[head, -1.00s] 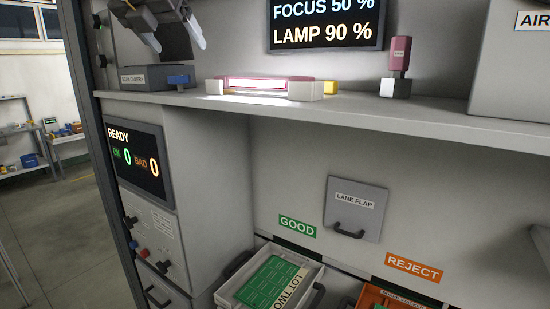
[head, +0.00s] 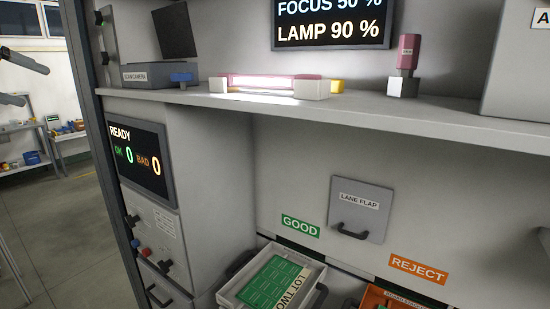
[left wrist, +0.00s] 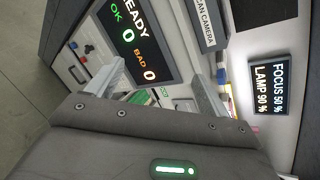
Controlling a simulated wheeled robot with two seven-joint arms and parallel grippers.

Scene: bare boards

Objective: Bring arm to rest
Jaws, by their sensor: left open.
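My left gripper (head: 36,86) is at the left edge of the head view, with only its two dark fingers showing. They are apart, with nothing between them. In the left wrist view, the left gripper (left wrist: 157,80) also shows its two pale fingers spread and empty. It is clear of the station, left of the scan camera box (head: 148,76) in the head view. My right gripper is in neither view.
A shelf (head: 330,107) carries a glowing lamp bar (head: 268,87) and a pink-topped post (head: 404,68). Below are a status screen (head: 139,158), a lane flap (head: 359,210), a white tray marked LOT TWO (head: 232,290) and an orange reject bin (head: 372,296). Open floor (head: 65,230) lies left.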

